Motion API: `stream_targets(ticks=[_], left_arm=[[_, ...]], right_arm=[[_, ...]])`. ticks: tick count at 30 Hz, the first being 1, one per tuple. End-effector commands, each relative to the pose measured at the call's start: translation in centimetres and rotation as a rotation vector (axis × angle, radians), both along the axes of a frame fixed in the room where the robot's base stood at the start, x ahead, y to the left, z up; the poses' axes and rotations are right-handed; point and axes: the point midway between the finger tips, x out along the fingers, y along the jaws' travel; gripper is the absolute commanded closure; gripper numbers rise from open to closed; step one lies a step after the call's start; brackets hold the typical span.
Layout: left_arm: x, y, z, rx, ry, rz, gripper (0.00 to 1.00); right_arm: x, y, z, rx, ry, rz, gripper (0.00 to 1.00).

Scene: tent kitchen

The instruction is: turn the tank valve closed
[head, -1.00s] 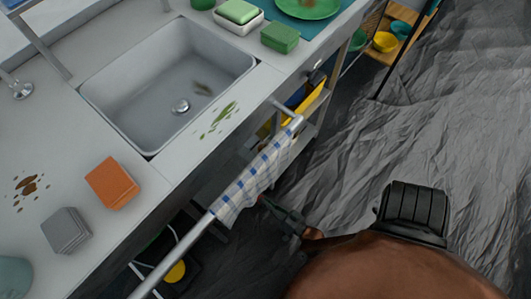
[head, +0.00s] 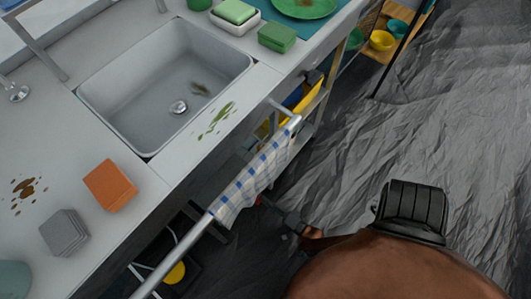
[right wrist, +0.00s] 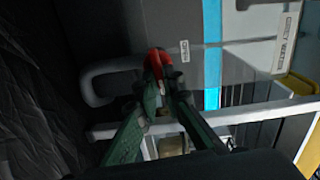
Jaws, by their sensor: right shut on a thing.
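In the right wrist view, the red valve handle (right wrist: 158,62) sits against the grey tank (right wrist: 195,75), beside a small white label (right wrist: 184,51). My right gripper (right wrist: 160,80) has its green fingers shut on the handle. The fingers and the wrist hide the rest of the valve. In the head view my right gripper (head: 292,221) shows only in part, low beside the counter and near the hanging towel; the valve and tank cannot be made out there. My left gripper is in neither view.
A blue-checked towel (head: 250,186) hangs on a metal rail (head: 176,258) along the counter front, close to my right gripper. A grey pipe (right wrist: 98,82) and a white frame bar (right wrist: 245,115) are near the fingers. The crumpled grey floor (head: 450,110) at right is clear.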

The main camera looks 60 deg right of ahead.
Motion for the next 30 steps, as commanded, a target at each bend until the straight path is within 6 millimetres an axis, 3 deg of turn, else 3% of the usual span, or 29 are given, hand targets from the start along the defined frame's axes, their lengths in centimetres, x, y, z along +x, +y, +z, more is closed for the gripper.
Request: stream_targets(ticks=[9,24,25,30], left_arm=[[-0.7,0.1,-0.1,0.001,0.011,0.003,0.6],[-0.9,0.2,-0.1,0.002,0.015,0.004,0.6],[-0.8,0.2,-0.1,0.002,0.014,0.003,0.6],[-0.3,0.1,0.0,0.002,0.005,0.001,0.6]], right_arm=[[-0.3,0.1,-0.3,0.107,-0.021,0.0,1.0],[-0.4,0.1,-0.4,0.127,-0.023,-0.001,1.0],[-0.4,0.1,-0.4,0.127,-0.023,-0.001,0.92],[-0.2,0.1,-0.3,0.126,-0.025,-0.001,0.8]])
